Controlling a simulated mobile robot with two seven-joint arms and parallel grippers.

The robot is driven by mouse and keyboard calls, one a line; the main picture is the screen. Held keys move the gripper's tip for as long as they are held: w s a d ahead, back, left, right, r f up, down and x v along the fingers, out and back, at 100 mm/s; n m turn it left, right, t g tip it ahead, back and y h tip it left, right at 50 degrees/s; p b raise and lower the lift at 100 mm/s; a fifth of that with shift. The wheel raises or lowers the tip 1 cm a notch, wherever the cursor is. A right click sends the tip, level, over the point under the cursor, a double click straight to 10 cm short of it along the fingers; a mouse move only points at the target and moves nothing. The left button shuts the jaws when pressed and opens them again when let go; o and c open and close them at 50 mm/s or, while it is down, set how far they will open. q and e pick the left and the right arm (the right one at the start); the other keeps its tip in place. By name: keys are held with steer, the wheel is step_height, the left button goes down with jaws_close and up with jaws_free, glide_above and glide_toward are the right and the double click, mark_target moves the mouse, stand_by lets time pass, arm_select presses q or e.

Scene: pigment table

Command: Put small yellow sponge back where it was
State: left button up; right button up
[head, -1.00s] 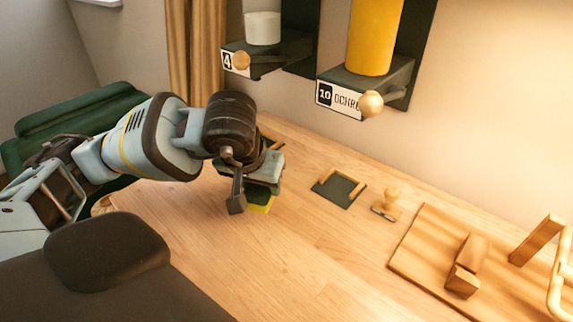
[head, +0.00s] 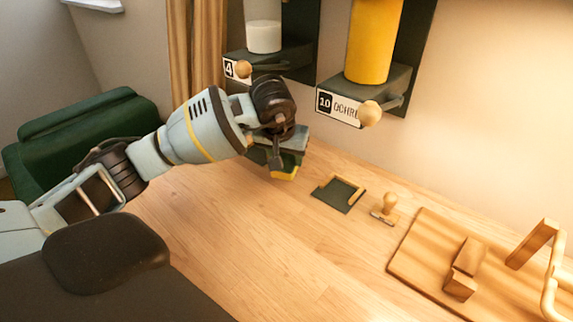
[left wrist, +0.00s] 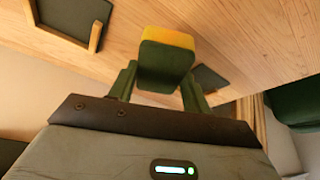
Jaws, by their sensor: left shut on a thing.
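The small sponge (head: 287,174) is yellow with a dark green layer. It is held in my left gripper (head: 282,160), above the wooden table. The left wrist view shows the sponge (left wrist: 168,52) between the two fingers of the left gripper (left wrist: 160,85), with its yellow edge pointing away from the wrist. A dark green pad with a wooden corner rail (head: 340,193) lies empty on the table, right of the gripper. The left wrist view also shows another dark pad (left wrist: 210,78) partly behind the sponge. My right gripper is not in view.
A small wooden-knobbed stamp (head: 388,207) stands right of the pad. A wooden board (head: 415,257) with blocks lies further right. Wall dispensers, including the yellow ochre one (head: 374,40), hang above the back edge. The table's front middle (head: 240,245) is clear.

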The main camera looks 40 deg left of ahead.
mark_target(285, 161)
arm_select(q)
steer(key=shift+w, duration=0.25)
steer(key=shift+w+a+f, duration=0.1)
steer(key=shift+w+f, duration=0.05)
steer(key=shift+f, duration=1.6)
steer(key=shift+f, duration=0.2)
steer(key=o, duration=0.9)
